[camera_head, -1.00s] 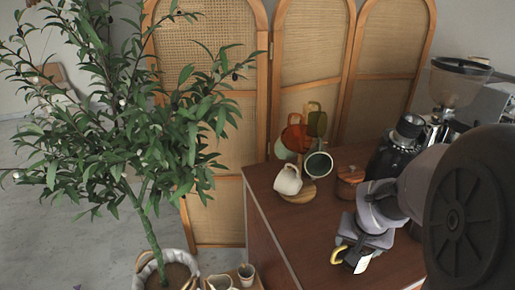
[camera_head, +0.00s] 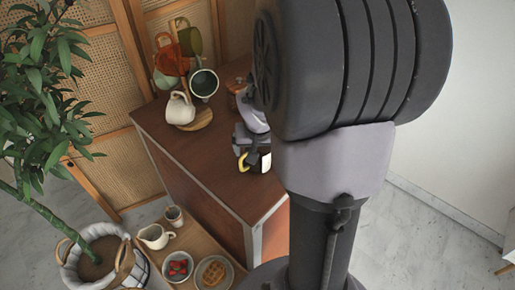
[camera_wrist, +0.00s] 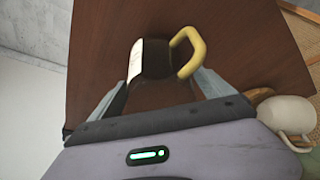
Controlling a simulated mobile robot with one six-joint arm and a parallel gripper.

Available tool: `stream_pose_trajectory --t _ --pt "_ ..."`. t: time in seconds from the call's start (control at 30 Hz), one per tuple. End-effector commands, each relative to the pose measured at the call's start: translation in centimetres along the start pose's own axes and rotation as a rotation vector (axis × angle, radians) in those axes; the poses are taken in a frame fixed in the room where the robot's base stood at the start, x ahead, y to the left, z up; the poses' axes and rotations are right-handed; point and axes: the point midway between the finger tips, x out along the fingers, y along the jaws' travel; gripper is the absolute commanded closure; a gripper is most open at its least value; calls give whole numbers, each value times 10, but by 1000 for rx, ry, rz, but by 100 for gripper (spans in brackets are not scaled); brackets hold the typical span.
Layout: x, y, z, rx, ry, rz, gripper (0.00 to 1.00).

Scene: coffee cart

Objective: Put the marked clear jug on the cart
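The clear jug (camera_wrist: 153,56) has a white label and a yellow handle, and looks dark against the brown top. It lies just past and between my fingertips in the wrist view, and also shows in the head view (camera_head: 264,162). My gripper (camera_wrist: 163,82) has its fingers spread, with visible space between them. In the head view my gripper (camera_head: 246,146) is right at the jug, above the brown cabinet top (camera_head: 212,160). I cannot tell whether the jug rests on that top. My arm hides part of the cabinet's right side.
A cream pitcher (camera_head: 180,109) sits on a round wooden base beside hanging mugs (camera_head: 204,82). A low wooden surface (camera_head: 204,240) holds a pitcher, cup, strawberries and a waffle. A potted tree (camera_head: 95,265) and folding screen (camera_head: 105,90) stand at left. The cabinet top's front is clear.

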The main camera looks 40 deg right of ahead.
Motion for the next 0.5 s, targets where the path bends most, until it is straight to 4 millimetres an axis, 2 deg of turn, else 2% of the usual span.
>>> stream_pose_trajectory --t 0.13,0.23,0.5 --pt "-1 0 0 0 0 0 8" --pt "-14 0 -3 0 2 0 8" --pt "-92 0 -4 0 4 0 8"
